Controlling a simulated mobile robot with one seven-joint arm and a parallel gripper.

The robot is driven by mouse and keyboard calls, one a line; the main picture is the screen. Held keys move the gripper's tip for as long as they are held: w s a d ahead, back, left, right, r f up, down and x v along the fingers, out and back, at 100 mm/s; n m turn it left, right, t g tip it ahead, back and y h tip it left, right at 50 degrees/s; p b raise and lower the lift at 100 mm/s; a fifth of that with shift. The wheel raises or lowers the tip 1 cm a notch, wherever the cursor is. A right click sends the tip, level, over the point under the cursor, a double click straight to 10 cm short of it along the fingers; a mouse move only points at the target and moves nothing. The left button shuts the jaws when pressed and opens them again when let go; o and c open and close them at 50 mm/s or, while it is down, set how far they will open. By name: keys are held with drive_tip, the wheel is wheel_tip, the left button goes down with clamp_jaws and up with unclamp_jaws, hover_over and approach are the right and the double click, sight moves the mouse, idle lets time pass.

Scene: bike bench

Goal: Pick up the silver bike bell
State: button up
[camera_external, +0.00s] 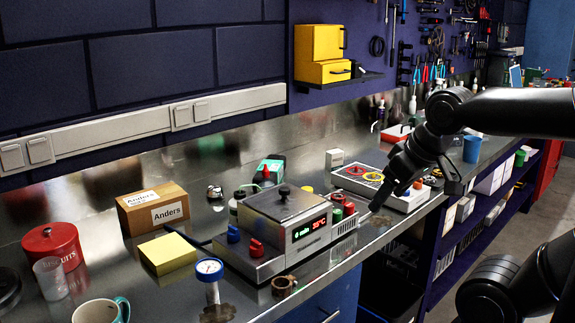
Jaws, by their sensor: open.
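A small shiny silver object with a dark part (215,193), which looks like the bike bell, stands on the steel bench near the back wall. It is right of the cardboard box and behind the grey device. It is too small to make out in detail. My gripper (416,195) is open, with its fingers apart and pointing down. It hangs at the front edge of the bench by the white-topped unit, well to the right of the bell. I see nothing between the fingers.
A grey device with a red display (284,219) stands between the bell and the front edge. Left are an "Anders" box (152,208), yellow block (168,253), red tin (51,246) and gauge (209,270).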

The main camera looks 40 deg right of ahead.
drive_tip(key=shift+o, duration=0.2)
drive_tip(key=w+r, duration=0.3)
drive_tip(key=w, duration=0.7)
drive_tip(key=n+y, duration=0.1)
drive_tip(key=n, duration=0.1)
hover_over(218, 188)
drive_tip(key=s, duration=0.6)
wheel_tip(218, 188, down, 10)
drive_tip(key=f, duration=0.1)
drive_tip(key=shift+t, duration=0.4)
drive_tip(key=x, duration=0.7)
drive_tip(key=d+x, duration=0.1)
drive_tip(key=x, duration=0.3)
drive_tip(key=shift+w+a+r, duration=0.1)
drive_tip(key=shift+w+r, duration=0.1)
drive_tip(key=shift+w, duration=0.1)
drive_tip(key=shift+c, duration=0.4)
drive_tip(key=c, duration=1)
